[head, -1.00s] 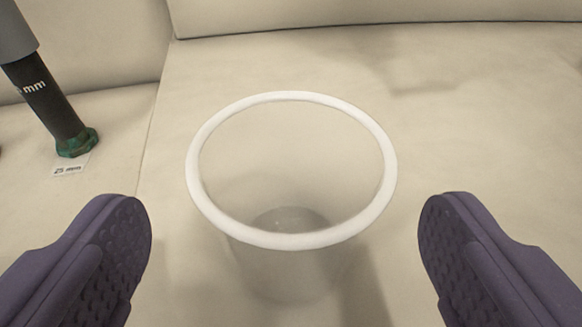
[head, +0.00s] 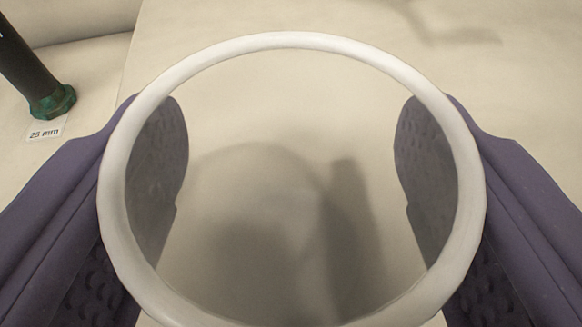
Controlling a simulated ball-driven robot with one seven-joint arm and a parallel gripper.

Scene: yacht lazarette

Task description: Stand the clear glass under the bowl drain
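The clear glass (head: 292,42) stands upright on the cream surface, seen from above, with a thick white rim and see-through walls. Its rim fills the middle of the head view and its near edge is cut off at the bottom. My gripper (head: 292,150) is open, with one purple finger on each side of the glass. The fingertips show through the clear wall, below the rim. I cannot tell whether the pads touch the glass. The bowl drain is not clearly identifiable in view.
A dark hose with a green corroded end fitting (head: 52,102) is at the upper left. A small label reading "25 mm" (head: 45,130) lies beside it. The cream surface (head: 510,90) is clear behind and to the right of the glass.

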